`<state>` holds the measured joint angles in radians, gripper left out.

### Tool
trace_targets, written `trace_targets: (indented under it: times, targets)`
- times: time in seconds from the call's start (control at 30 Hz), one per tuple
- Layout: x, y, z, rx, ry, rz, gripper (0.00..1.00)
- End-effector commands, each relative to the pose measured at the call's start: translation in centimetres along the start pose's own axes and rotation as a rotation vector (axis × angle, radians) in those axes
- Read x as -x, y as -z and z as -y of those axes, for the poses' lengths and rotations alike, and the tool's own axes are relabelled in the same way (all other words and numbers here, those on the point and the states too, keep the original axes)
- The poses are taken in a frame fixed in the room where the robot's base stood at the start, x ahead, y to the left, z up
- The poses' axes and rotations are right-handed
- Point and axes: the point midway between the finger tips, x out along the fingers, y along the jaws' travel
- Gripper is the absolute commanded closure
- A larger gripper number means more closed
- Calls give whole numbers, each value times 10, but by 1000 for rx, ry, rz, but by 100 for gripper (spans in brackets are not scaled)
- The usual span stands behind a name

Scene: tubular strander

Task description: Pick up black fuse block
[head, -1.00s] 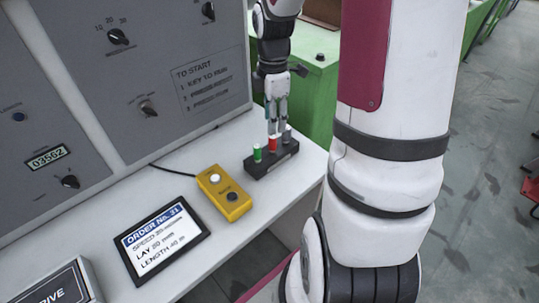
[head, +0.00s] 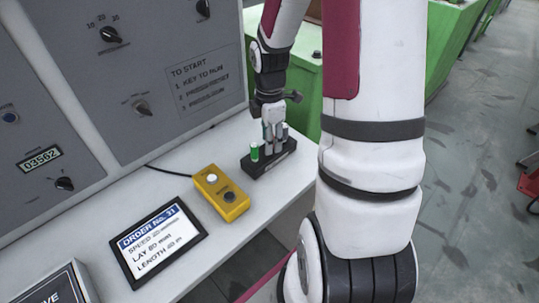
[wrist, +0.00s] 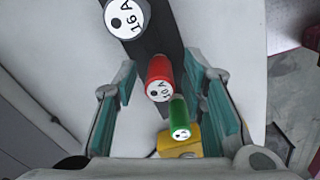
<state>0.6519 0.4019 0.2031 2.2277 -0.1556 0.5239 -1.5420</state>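The black fuse block (head: 264,167) stands on the light table at its far end in the head view. It carries a green fuse (head: 254,151) at its left end and a grey fuse (head: 284,131) at its right. My gripper (head: 273,146) points down over the block's middle and hides the red fuse there. In the wrist view the block (wrist: 171,42) runs between my open fingers (wrist: 158,110). The red fuse (wrist: 159,72) and green fuse (wrist: 179,112) show between them, with the white-faced 16 A fuse (wrist: 127,18) at the top. I cannot tell whether the fingers touch anything.
A yellow button box (head: 221,193) and an order tablet (head: 160,240) lie on the table (head: 200,278), left of the block. The grey control panel (head: 150,65) rises behind. A green cabinet (head: 307,75) stands beyond the table's end.

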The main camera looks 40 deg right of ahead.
Motion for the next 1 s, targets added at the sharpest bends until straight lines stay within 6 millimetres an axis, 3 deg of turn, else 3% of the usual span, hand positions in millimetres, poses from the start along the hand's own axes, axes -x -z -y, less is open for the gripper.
trace_targets:
  times: [0.03, 0.13, 0.63, 0.93, 1.0]
  targets:
    - [0, 0, 0, 0, 0, 0, 79]
    - [0, 0, 0, 0, 0, 0, 100]
    - [5, 0, -1, 0, -2, 0, 100]
    - [40, -1, -1, -1, -4, 3, 100]
    - [39, -2, 18, -2, 2, 2, 100]
